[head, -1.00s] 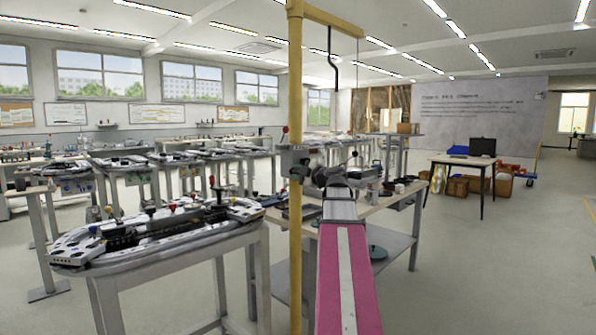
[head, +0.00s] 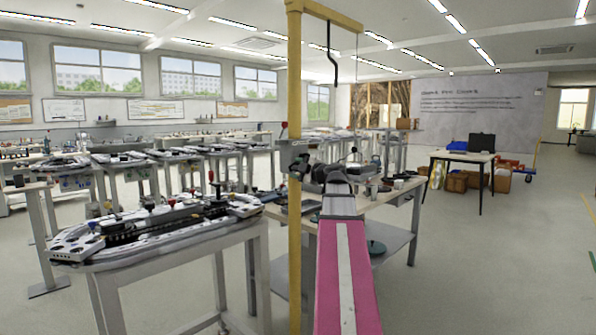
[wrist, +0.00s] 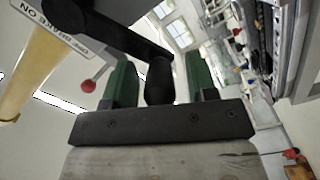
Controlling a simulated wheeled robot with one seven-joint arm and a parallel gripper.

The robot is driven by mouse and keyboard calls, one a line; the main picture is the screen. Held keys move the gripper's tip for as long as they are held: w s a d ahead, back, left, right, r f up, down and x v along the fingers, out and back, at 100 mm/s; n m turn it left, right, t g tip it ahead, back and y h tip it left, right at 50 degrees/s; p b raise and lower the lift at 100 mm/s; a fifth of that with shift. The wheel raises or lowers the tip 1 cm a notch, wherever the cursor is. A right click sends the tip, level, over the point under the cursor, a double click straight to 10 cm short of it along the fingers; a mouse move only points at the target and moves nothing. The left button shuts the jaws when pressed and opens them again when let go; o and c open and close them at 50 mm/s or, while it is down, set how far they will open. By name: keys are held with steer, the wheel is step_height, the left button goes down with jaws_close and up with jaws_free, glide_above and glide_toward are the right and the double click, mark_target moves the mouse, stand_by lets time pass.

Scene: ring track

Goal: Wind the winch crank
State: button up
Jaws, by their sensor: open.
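The winch (head: 297,160) is a grey unit on a yellow post (head: 295,240) in the head view. In the wrist view the black crank arm (wrist: 125,38) comes from the upper left and ends in a black crank handle (wrist: 160,82). My gripper (wrist: 160,75) is open, with one green finger pad on each side of the handle. A narrow gap shows between the handle and each pad. In the head view my gripper (head: 322,174) is close to the right side of the winch, partly hidden by my own arm.
A red knob (wrist: 88,86) on a lever is left of my gripper, near the yellow post. A black hook (head: 332,68) hangs from the post's top bar. A workbench (head: 385,210) with small items stands behind my arm; a track table (head: 160,240) is left.

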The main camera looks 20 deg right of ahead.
steer(key=v, duration=1)
steer(key=shift+s+d, duration=0.15)
steer(key=shift+s, duration=0.2)
steer(key=shift+f, duration=0.1)
steer(key=w+a+f+m+g, duration=0.1)
steer(key=a+f+m+g, duration=0.2)
steer(key=a+f, duration=0.5)
steer(key=w+a+f+m+g+h, duration=0.1)
steer(key=a+f+m+g, duration=0.2)
steer(key=f, duration=0.9)
steer(key=w+a+f+m+g, duration=0.1)
steer(key=a+f+m+g, duration=0.2)
steer(key=a+f, duration=0.5)
steer(key=s+a+f+m+g+h, duration=0.2)
steer(key=s+a+f+m, duration=0.1)
steer(key=f, duration=0.5)
steer(key=s+a+f+m+g+h, duration=0.2)
steer(key=s+f, duration=0.3)
steer(key=f, duration=0.4)
steer(key=s+a+f+m+g+h, duration=0.1)
steer(key=s+a+f+m+g, duration=0.2)
steer(key=f, duration=0.6)
steer(key=shift+s+a+f+m+g+h, duration=0.2)
steer(key=shift+s+a+m+g+h, duration=0.25)
steer(key=shift+a, duration=0.65)
steer(key=shift+s, duration=0.1)
